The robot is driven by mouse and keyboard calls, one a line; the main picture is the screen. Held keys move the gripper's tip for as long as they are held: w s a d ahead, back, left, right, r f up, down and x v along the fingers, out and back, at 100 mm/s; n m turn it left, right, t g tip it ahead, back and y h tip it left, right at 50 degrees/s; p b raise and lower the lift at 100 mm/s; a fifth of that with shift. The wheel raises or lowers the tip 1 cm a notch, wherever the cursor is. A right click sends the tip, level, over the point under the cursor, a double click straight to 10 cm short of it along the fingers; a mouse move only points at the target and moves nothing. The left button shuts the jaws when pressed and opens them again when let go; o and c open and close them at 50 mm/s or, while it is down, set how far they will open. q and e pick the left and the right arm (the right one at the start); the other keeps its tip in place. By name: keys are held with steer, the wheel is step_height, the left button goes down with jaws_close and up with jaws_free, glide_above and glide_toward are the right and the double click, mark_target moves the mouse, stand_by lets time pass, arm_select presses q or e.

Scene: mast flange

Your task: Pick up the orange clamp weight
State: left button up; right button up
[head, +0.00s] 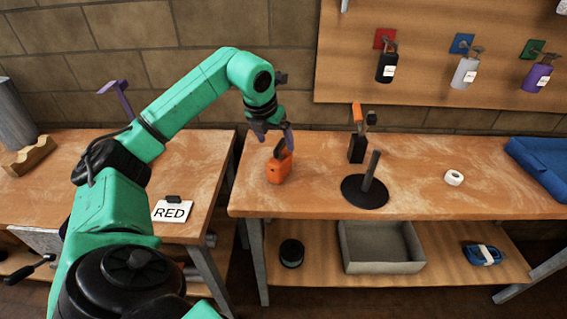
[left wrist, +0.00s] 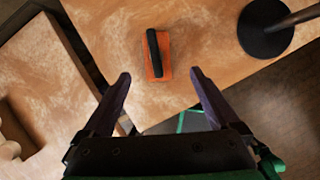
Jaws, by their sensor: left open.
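The orange clamp weight (head: 280,168) stands on the wooden bench near its left edge. It has an orange body with a dark bar across its top. In the left wrist view the clamp weight (left wrist: 158,55) lies ahead of the fingertips, roughly centred between them. My left gripper (head: 273,134) is open and empty, just above and behind the clamp weight in the head view. Its two dark purple fingers also show in the left wrist view (left wrist: 160,75), spread apart with the clamp weight beyond them. My right gripper is not in view.
A black round base with a post (head: 365,190) stands to the right of the clamp weight. Behind it is a black block with an orange top (head: 357,148). A white ring (head: 454,178) and blue tray (head: 540,165) lie farther right. A RED card (head: 172,211) sits on the left table.

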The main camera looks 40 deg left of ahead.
mark_target(280, 156)
arm_select(q)
steer(key=x, duration=0.3)
steer(key=shift+w+a+f, duration=0.1)
steer(key=shift+a+f, duration=0.15)
steer(key=shift+f, duration=0.1)
steer(key=p+x, duration=0.2)
steer(key=x, duration=0.3)
steer(key=shift+w+a+f, duration=0.1)
steer(key=shift+w+f, duration=0.1)
steer(key=shift+f, duration=0.05)
steer(key=shift+a+f, duration=0.1)
steer(key=shift+f, duration=0.15)
steer(key=shift+w, duration=0.1)
steer(key=shift+c, duration=0.9)
steer(key=shift+r, duration=0.1)
jaws_close()
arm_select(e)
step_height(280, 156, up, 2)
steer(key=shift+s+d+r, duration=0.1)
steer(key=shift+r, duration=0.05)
